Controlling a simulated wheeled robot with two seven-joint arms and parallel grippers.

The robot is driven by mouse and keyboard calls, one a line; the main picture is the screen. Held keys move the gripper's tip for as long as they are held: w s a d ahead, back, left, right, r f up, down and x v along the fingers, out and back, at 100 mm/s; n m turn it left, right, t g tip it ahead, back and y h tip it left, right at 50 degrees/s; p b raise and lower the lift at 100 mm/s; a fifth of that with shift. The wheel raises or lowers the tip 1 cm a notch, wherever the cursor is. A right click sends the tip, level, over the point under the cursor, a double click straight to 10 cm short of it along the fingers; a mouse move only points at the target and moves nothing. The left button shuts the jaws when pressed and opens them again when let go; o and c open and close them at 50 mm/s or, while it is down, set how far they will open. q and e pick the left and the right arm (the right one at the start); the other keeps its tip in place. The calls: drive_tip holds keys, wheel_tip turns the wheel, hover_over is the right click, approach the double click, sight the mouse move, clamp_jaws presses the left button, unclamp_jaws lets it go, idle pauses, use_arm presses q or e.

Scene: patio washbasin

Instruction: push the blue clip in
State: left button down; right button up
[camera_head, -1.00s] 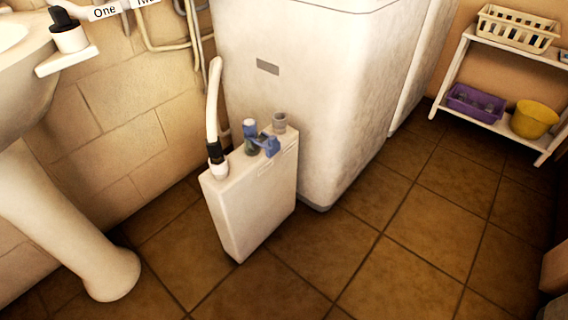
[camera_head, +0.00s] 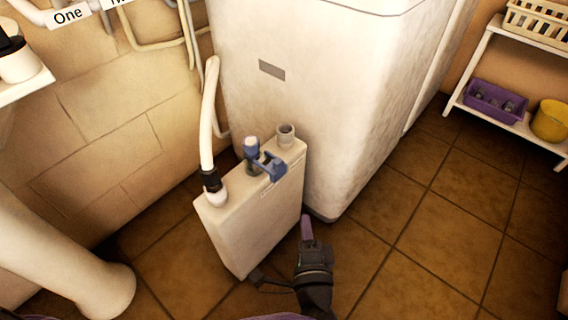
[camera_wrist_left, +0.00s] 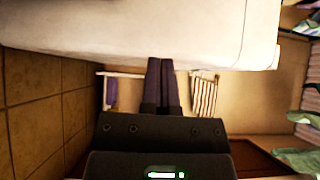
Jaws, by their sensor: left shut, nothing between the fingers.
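The clip is not visible in the left wrist view. My right gripper is not in view.
A white hose (camera_head: 208,115) rises from a black collar on the box. A large white appliance (camera_head: 320,90) is right behind the box. A shelf (camera_head: 510,125) stands at the right. The tiled floor (camera_head: 430,240) is clear.

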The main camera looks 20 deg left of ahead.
sight(274, 166)
use_arm(q)
drive_tip(key=s+a+b+x, duration=0.1)
drive_tip(key=b+x, duration=0.3)
drive_tip(key=x, duration=0.8)
drive_tip(key=shift+w+a, duration=0.25)
drive_tip(key=shift+a, duration=0.8)
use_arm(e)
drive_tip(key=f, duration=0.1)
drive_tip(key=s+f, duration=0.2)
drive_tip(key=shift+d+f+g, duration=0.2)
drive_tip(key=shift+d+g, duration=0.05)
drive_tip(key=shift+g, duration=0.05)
use_arm(q)
drive_tip(key=shift+f, duration=0.1)
drive_tip(key=shift+a, duration=0.2)
drive_tip(key=a, duration=0.1)
drive_tip(key=w+a, duration=0.1)
drive_tip(key=shift+a+f+b, duration=0.1)
drive_tip(key=shift+a+b, duration=0.2)
drive_tip(key=shift+b, duration=0.1)
drive_tip(key=shift+w+a, duration=0.2)
drive_tip(key=shift+a, duration=0.3)
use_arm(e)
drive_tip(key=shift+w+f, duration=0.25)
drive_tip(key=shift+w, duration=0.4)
